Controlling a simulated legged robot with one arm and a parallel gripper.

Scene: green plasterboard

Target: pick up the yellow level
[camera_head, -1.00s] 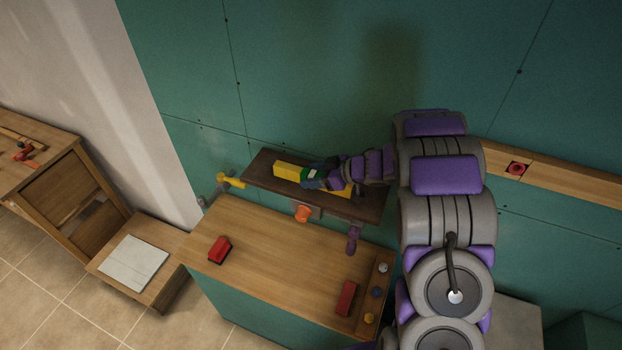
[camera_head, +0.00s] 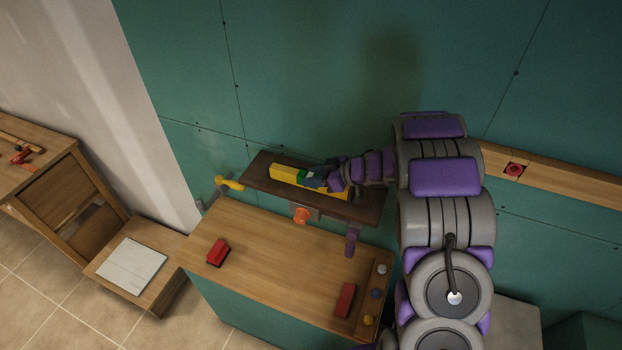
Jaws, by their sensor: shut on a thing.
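The yellow level (camera_head: 287,173) is a long yellow bar with a green patch near its middle. It lies along the dark brown shelf (camera_head: 262,187) on the green wall, or just above it; I cannot tell whether it touches. My gripper (camera_head: 318,181) reaches in from the right and is shut on the level near its middle. My purple and grey arm comes from the lower right. The gripper hides part of the level, and a yellow end shows near the wrist.
A wooden-topped cabinet (camera_head: 265,245) stands below the shelf, with a red block (camera_head: 217,252) and another red block (camera_head: 345,299) on it. A yellow hook (camera_head: 231,184) and orange knob (camera_head: 301,215) sit near the shelf. A wooden rail (camera_head: 570,184) runs along the wall.

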